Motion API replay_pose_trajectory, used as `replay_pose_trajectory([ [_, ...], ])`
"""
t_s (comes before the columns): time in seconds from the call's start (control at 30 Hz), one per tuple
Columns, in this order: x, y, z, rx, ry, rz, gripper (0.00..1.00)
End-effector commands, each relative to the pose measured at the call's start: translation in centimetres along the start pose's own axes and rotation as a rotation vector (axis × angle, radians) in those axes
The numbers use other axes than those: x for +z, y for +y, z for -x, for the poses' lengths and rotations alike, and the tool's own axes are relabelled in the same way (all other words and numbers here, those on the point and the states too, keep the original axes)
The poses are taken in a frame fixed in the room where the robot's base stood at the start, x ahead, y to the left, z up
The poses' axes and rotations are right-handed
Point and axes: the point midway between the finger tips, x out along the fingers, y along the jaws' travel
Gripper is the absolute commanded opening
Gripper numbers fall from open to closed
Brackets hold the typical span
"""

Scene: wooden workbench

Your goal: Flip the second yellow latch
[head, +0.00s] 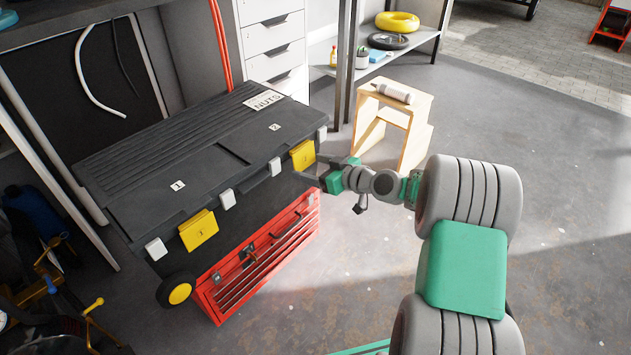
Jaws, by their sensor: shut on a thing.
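A large black toolbox (215,148) with a ribbed lid stands at the left, its lid closed. The first yellow latch (198,230) is on its front edge below the label 1. The second yellow latch (303,153) is on the same edge at the right, below the label 2. My gripper (306,172) reaches in from the right, with its fingers at the lower edge of the second latch. It is shut on that latch; the exact contact is small and partly hidden by the fingers.
A red toolbox (259,252) stands under the black toolbox's front. A wooden step stool (410,106) with a grey cylindrical object (391,93) on top stands behind my arm. Shelf posts rise behind the toolbox. The floor at the right is open.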

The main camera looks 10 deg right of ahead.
Motion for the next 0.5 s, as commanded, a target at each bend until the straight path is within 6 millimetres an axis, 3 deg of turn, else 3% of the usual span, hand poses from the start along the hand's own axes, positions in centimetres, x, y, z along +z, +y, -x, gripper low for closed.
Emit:
replay_pose_trajectory([
  [0.03,0.90,0.12,-0.45,0.003,0.028,0.003,0.36],
  [0.5,0.30,0.10,-0.90,0.002,0.147,0.003,0.36],
])
